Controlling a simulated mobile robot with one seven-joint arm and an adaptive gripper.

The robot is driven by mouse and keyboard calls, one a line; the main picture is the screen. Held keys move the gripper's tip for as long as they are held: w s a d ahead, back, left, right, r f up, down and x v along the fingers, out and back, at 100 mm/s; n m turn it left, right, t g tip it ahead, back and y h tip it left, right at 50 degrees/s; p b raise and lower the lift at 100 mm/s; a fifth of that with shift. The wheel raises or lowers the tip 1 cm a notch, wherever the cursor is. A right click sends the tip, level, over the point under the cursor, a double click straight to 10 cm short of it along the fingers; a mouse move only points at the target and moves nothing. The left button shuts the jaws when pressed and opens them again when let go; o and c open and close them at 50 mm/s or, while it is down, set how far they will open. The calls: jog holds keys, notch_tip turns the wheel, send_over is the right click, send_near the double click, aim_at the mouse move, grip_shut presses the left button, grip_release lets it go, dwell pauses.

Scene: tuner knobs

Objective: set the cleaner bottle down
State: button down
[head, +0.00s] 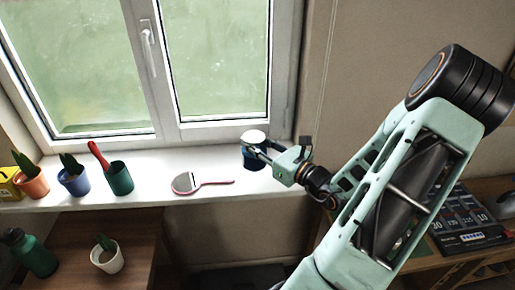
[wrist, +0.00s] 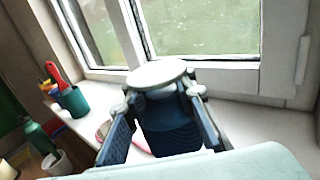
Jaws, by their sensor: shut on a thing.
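The cleaner bottle (head: 252,162) is dark blue with a round white top. It is upright at the right part of the white windowsill (head: 140,188); I cannot tell whether its base touches the sill. In the wrist view the bottle (wrist: 168,135) shows a ribbed dark body below the white top. My gripper (head: 259,149) is shut on it near its upper part, reaching in from the right. In the wrist view the fingers (wrist: 155,98) stand on either side of it, just below the top.
A red-rimmed hand mirror (head: 186,183) lies left of the bottle. A green cup with a red-handled tool (head: 120,178) and potted plants (head: 73,180) stand farther left. The window (head: 225,60) is behind. A green bottle (head: 36,256) and white pot (head: 107,260) are lower left.

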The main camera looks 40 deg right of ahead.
aim_at(258, 161)
jog(key=shift+s+d+m+h, duration=0.3)
jog(key=shift+d+h, duration=0.2)
jog(key=shift+d, duration=0.1)
notch_tip(258, 161, down, 7)
jog(key=b, duration=0.6)
jog(key=shift+r+b, duration=0.2)
jog(key=shift+b, duration=0.15)
jog(key=shift+f+b, duration=0.4)
jog(key=shift+f, duration=0.2)
jog(key=c, duration=1.5)
grip_release()
jog(key=s, duration=0.8)
jog(key=s+d, duration=0.1)
jog(key=s, duration=0.3)
